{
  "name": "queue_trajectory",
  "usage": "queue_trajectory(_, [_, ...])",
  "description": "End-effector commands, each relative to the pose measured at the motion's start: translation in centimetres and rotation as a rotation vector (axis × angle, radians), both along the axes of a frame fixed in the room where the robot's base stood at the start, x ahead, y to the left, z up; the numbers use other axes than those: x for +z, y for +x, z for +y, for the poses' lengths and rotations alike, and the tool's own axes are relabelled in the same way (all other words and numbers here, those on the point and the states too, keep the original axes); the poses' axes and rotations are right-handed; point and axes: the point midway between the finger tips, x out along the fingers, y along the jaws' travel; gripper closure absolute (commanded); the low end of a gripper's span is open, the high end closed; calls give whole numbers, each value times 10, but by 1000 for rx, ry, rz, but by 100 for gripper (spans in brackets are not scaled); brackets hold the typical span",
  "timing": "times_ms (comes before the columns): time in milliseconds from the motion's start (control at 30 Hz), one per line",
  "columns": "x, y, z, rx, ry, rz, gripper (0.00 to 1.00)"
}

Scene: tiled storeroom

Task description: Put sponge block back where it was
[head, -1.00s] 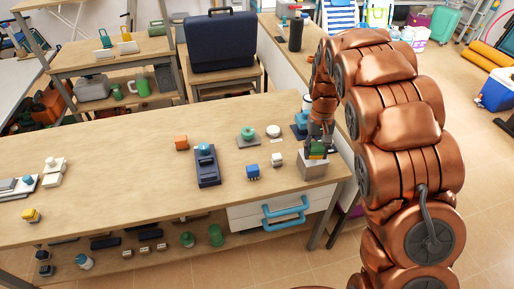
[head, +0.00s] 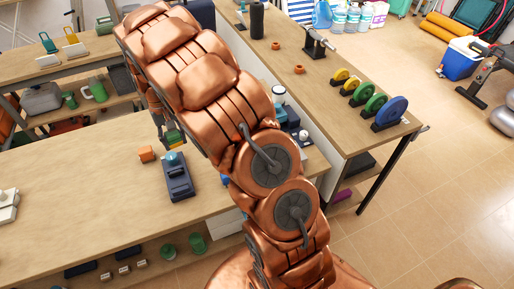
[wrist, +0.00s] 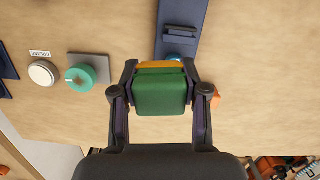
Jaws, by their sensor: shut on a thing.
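The sponge block (wrist: 160,95) is green with a yellow-orange layer. In the wrist view it sits between the two fingers of my gripper (wrist: 158,88), which is shut on it. In the head view my gripper (head: 172,136) and the block's green edge (head: 175,137) show at the left of my copper arm, above the wooden workbench (head: 75,185). The arm hides much of the gripper and the bench's right part. The block appears held above the bench top.
The wrist view shows a teal knob on a grey plate (wrist: 90,60) and a white round piece (wrist: 42,73). The bench's left-middle is clear.

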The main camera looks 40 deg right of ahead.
Motion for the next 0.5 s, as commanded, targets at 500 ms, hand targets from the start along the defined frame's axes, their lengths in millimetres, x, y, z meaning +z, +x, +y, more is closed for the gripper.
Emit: queue_trajectory(500, [-22, -46, -152, -859, 1, -4, 88])
